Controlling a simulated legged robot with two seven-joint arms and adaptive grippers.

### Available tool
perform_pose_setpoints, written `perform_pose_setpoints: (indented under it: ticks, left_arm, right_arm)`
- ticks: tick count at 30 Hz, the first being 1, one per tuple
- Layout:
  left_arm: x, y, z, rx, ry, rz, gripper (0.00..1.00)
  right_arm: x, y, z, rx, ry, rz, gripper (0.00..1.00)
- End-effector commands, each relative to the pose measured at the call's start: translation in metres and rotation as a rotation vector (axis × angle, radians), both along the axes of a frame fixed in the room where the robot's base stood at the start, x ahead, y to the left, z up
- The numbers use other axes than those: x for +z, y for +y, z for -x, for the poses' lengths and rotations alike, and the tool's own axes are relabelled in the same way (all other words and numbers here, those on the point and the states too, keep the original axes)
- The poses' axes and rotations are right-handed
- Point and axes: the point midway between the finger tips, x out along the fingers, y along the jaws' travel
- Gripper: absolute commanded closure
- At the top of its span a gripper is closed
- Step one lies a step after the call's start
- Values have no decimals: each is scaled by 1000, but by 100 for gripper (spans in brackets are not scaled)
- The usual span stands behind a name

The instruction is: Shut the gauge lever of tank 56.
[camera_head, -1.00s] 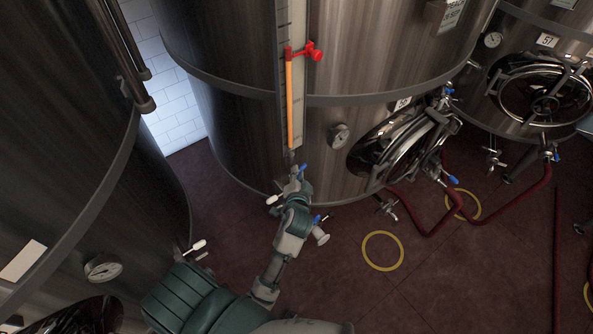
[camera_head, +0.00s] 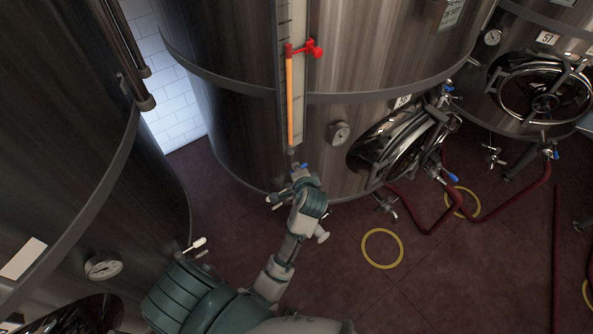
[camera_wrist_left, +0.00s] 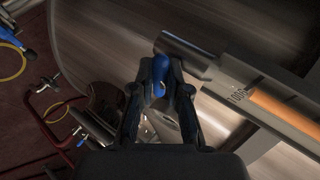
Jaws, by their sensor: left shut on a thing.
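The big middle tank (camera_head: 237,120) carries a vertical gauge (camera_head: 290,100) with an orange column and a red marker. Its small number plate (camera_head: 402,102) is too small to read. A blue lever (camera_wrist_left: 160,68) is at the gauge's lower end; its blue tip also shows in the head view (camera_head: 304,167). My left gripper (camera_wrist_left: 160,88) is shut on this lever, one dark finger on each side. In the head view the left gripper (camera_head: 299,173) is just below the gauge and partly hides the lever and its valve. My right gripper does not show.
Tank 57 (camera_head: 510,110) stands at right, another tank (camera_head: 70,150) close at left. Red hoses (camera_head: 425,220) and a yellow ring (camera_head: 382,248) lie on the floor.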

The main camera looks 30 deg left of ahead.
Motion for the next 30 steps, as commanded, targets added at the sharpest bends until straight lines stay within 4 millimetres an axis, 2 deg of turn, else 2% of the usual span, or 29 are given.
perform_pose_setpoints:
  ticks: [8,9,12,23,30]
  left_arm:
    - [2,-3,-2,-8,-5,0,100]
    - [2,-3,-2,-8,-5,0,80]
    - [2,-2,-1,-5,-5,0,60]
    - [0,0,0,-2,-15,6,60]
    - [-4,2,3,0,-218,91,60]
  right_arm:
    - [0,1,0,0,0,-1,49]
    - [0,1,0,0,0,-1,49]
    - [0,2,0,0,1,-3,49]
    - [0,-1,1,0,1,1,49]
    - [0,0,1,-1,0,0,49]
